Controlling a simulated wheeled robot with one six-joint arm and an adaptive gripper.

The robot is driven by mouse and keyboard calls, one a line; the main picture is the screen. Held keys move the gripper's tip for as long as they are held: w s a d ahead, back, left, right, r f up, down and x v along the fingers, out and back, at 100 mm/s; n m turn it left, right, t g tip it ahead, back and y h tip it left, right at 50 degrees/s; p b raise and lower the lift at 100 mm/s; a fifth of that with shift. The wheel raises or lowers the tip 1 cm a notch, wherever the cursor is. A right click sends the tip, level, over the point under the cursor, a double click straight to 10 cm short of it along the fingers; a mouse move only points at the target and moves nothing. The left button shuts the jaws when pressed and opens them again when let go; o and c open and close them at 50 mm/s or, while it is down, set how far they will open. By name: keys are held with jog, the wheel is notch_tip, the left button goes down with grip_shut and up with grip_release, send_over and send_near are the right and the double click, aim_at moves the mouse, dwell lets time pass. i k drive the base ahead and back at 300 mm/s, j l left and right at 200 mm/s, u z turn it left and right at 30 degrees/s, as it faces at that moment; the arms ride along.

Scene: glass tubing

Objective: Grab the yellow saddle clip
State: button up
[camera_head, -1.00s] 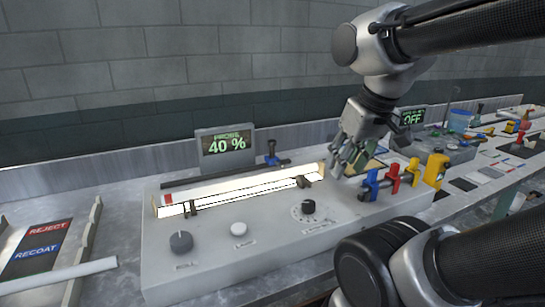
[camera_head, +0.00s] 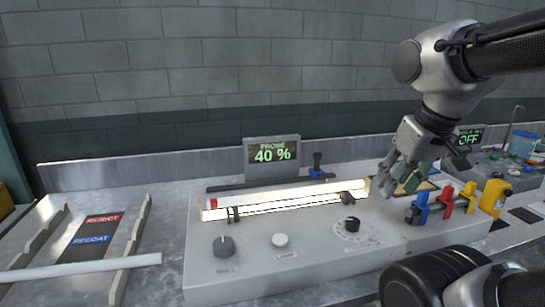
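The yellow saddle clip (camera_head: 467,198) stands at the right end of a short row on the bench unit, beside a red clip (camera_head: 446,201) and a blue clip (camera_head: 420,209). My gripper (camera_head: 387,181) hangs left of this row, near the right end of the lit tube trough. Its fingers point down and left and look spread, with nothing visible between them. It is apart from the yellow clip.
A larger yellow block (camera_head: 494,198) stands just right of the yellow clip. The lit trough (camera_head: 290,206), a grey probe display (camera_head: 271,155) and knobs fill the unit. A rack (camera_head: 82,240) with a pale tube lies at left.

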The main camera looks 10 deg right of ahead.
aim_at(470, 187)
jog(key=k+l, duration=0.1)
jog(key=l, duration=0.35)
jog(key=k+l, duration=0.1)
jog(key=l, duration=0.35)
jog(key=k+l, duration=0.15)
jog(key=l, duration=0.3)
jog(key=z, duration=0.05)
